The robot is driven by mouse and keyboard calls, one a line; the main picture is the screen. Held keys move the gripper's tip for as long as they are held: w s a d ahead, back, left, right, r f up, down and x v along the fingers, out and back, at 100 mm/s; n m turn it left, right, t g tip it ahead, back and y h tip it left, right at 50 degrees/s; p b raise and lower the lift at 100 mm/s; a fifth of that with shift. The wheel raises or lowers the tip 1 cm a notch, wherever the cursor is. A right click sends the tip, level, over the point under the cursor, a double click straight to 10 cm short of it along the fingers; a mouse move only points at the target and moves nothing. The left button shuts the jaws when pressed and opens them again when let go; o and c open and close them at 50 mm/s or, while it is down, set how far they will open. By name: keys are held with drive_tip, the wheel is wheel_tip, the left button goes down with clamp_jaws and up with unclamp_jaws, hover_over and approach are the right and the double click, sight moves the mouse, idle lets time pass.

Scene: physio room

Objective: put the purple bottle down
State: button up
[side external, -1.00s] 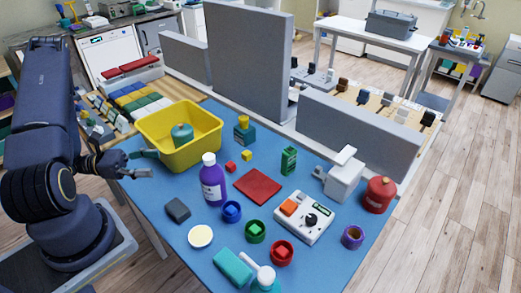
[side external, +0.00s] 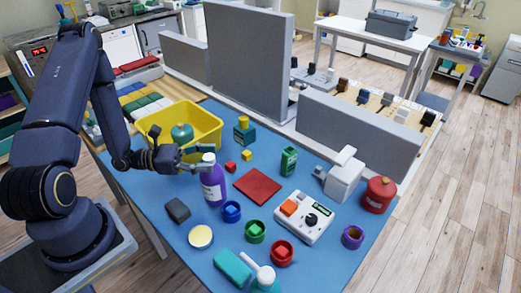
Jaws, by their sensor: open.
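The purple bottle (side external: 213,186) with a white label and a pale cap stands upright on the blue table (side external: 165,228), left of a flat red square. My gripper (side external: 200,160) is open and level with the bottle's top, its fingers reaching from the left to beside the cap. Whether the fingers touch the bottle or straddle its neck cannot be told from this view.
Behind my gripper is a yellow bin (side external: 195,118) with a teal-green item. Near the bottle are a dark grey block (side external: 177,210), a blue ring (side external: 231,211), the red square (side external: 257,186) and a pale round disc (side external: 200,236). Grey panels (side external: 250,62) stand at the back.

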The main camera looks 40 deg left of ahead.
drive_tip(key=shift+w+d, duration=0.3)
drive_tip(key=shift+c, duration=0.3)
clamp_jaws()
idle(0.3)
